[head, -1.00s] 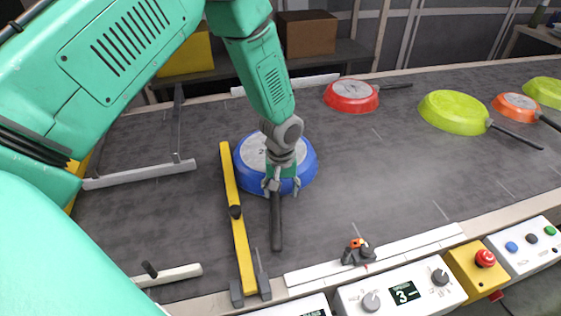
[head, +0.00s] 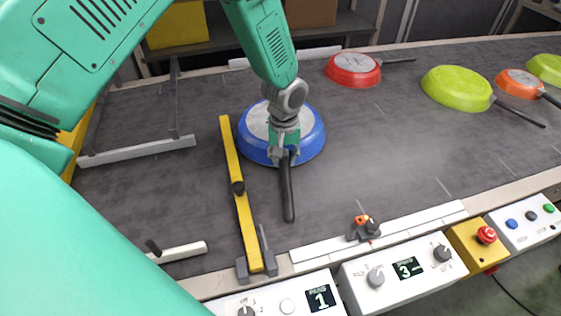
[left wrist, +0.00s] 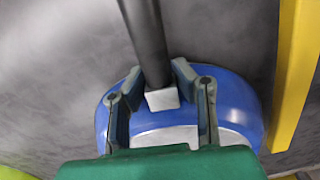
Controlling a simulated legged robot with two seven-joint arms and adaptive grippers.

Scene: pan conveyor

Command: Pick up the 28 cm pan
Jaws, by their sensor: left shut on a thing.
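The blue pan (head: 313,133) lies bottom-up at the middle left of the conveyor in the head view, its dark handle (head: 288,195) pointing to the near edge. My left gripper (head: 285,153) comes from above and is shut on the handle's base where it meets the rim. In the left wrist view, the two fingers (left wrist: 157,88) stand either side of the pale handle root, with the blue rim (left wrist: 238,105) around them. The gripper hides part of the pan's base, so no size marking is readable. I cannot tell whether the pan is clear of the belt. My right gripper is not in view.
A yellow bar (head: 245,220) stands close left of the pan. A red pan (head: 353,71), green pans (head: 456,88) and an orange pan (head: 517,84) lie farther right. Control boxes (head: 408,268) line the near edge. The belt right of the blue pan is clear.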

